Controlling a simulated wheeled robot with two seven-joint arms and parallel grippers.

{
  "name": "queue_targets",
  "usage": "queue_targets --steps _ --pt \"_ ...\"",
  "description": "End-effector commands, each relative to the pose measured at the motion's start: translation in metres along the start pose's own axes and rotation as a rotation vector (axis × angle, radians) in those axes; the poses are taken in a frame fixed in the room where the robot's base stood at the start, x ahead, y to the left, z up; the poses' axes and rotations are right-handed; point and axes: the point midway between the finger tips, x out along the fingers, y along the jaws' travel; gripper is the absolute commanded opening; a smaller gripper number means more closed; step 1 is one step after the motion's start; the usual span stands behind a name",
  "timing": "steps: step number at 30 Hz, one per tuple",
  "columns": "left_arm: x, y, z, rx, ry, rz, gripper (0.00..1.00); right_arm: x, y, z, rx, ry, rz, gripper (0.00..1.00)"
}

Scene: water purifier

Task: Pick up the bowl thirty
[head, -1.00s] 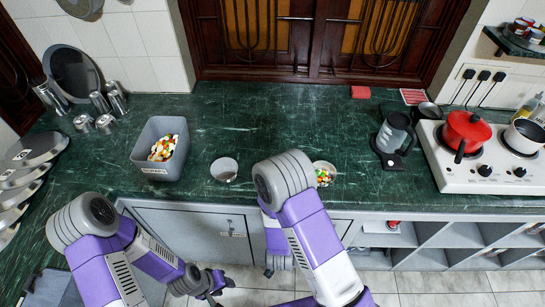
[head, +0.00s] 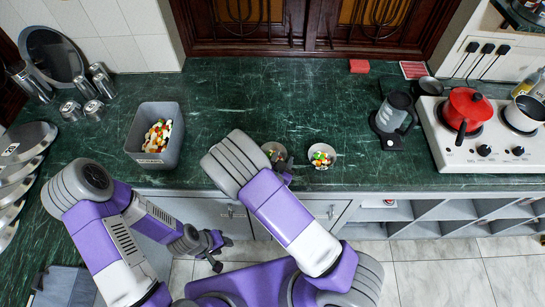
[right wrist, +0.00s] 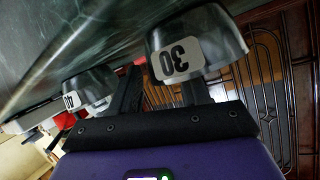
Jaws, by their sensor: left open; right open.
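The bowl thirty, a grey bowl with an upside-down "30" label, is close in front of the fingers in the right wrist view (right wrist: 215,38). It appears to be the bowl beside my right forearm in the head view (head: 273,150), holding small coloured pieces near the counter's front edge. My right gripper (right wrist: 162,92) is open. Its right finger overlaps the bowl's outline; I cannot tell whether they touch. In the head view my right arm mostly hides that hand. My left gripper (head: 216,252) is open and empty, low before the cabinets.
Another bowl (head: 321,156), apparently labelled 40 in the right wrist view (right wrist: 90,88), stands close to the right of bowl thirty. A grey bin (head: 138,137) stands left. A kettle (head: 395,112) and stove with a red pot (head: 467,108) are right.

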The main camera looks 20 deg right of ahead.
Motion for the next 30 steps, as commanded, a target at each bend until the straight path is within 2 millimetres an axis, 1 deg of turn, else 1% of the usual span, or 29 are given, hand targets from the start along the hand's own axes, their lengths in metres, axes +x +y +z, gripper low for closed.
queue_targets --steps 1,4,11,20,21,30 --pt "0.0009 -0.0003 -0.0001 0.0 0.0 0.0 0.43 0.0069 0.0004 0.0003 0.001 0.001 0.001 0.46" --pt "0.0012 -0.0004 0.0 0.0 0.0 0.0 0.43 0.0142 0.0004 0.0007 -0.001 -0.001 0.0 0.46" --pt "0.001 -0.0003 0.0 0.0 0.0 0.0 0.43 0.0156 0.0 0.0002 -0.001 -0.001 0.0 0.46" --pt "0.001 -0.0003 0.0 0.0 0.0 0.0 0.43 0.0153 0.0 0.0003 -0.001 -0.002 0.0 0.01" --pt "0.001 -0.0003 0.0 0.0 0.0 0.0 0.43 0.0153 0.0 0.0003 -0.001 -0.002 0.0 0.0" --pt "0.0002 0.0 0.0 0.0 0.0 0.0 0.43 0.0142 -0.001 -0.0024 -0.001 -0.002 -0.001 0.0"
